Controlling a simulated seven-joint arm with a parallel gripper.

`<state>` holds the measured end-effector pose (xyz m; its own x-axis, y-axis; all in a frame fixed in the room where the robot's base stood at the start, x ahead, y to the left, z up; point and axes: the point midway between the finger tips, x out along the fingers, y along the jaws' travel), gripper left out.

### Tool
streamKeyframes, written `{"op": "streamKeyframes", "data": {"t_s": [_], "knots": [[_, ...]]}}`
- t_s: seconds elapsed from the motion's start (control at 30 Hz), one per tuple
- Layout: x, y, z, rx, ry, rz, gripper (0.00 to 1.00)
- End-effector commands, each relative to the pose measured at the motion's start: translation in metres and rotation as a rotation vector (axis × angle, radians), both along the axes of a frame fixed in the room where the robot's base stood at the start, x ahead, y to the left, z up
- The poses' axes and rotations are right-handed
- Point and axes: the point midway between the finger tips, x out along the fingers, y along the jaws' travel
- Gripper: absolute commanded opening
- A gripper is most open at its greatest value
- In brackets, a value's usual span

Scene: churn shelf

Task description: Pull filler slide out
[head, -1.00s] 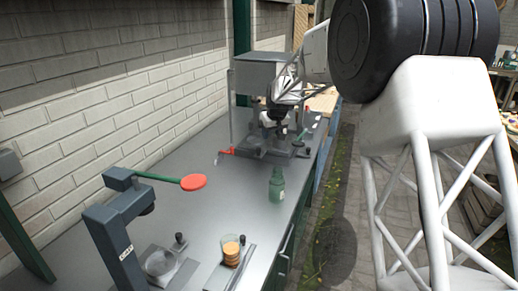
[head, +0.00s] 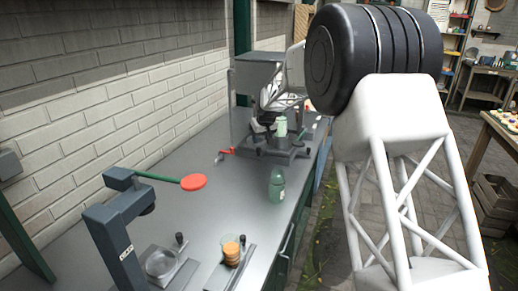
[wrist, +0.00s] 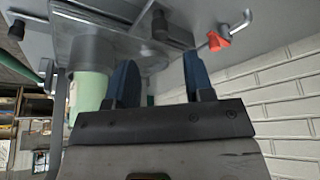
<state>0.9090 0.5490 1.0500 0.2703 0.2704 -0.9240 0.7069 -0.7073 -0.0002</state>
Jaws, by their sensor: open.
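The filler (head: 258,74) is a grey box on a post at the far end of the bench. Below it is a low dark base (head: 283,152) with a black knob (head: 298,143); I take the slide to be part of this base, but its outline is unclear. My gripper (wrist: 160,68) is open, its two blue fingers apart with nothing seen held between them. In the wrist view a black knob (wrist: 157,22) on a dark block lies beyond the fingertips. A pale green jar (wrist: 88,92) stands beside the left finger; it also shows in the head view (head: 281,126).
A red handle (head: 226,151) sticks out left of the base. A green bottle (head: 277,186) stands on the bench (head: 205,200). A brick wall borders the left.

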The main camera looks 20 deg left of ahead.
Motion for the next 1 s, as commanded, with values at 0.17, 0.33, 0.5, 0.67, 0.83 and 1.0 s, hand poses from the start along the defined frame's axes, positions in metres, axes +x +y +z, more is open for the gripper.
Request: {"op": "streamKeyframes", "data": {"t_s": [0.17, 0.33, 0.5, 0.67, 0.83, 1.0], "knots": [[0.005, 0.005, -0.017, -0.001, 0.001, 0.0, 0.48], [0.01, 0.01, -0.035, -0.001, 0.001, 0.0, 0.48], [0.015, 0.015, -0.051, -0.001, 0.001, 0.0, 0.48], [0.017, 0.017, -0.059, 0.001, -0.001, 0.0, 0.48], [0.018, 0.018, -0.062, 0.001, -0.001, 0.0, 0.48], [0.018, 0.018, -0.062, 0.001, -0.001, 0.0, 0.48]]}}
